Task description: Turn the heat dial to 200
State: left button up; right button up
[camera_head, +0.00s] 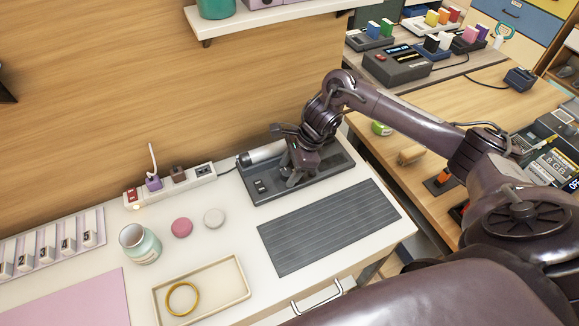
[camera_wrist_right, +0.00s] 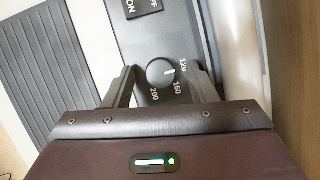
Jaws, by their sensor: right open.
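The heat dial (camera_wrist_right: 160,72) is a round black knob on a dark grey panel in the right wrist view. Its white mark points right, between the printed 120 and 160; 200 is printed below the knob. My right gripper (camera_wrist_right: 162,70) is open, with one finger on each side of the dial; contact cannot be told. In the head view, my right gripper (camera_head: 291,178) is over the dark grey device (camera_head: 325,178) and hides the dial. My left gripper is not in view.
An on/off switch (camera_wrist_right: 141,5) sits on the panel near the dial. A silver cylinder (camera_head: 262,153) lies along the device's back. A ribbed dark mat (camera_head: 328,226) is in front; a power strip (camera_head: 200,172), jar (camera_head: 140,244) and tray (camera_head: 222,287) are left.

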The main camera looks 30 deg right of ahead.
jog(key=c, duration=1)
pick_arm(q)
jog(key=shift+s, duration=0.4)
pick_arm(e)
jog(key=shift+o, duration=0.2)
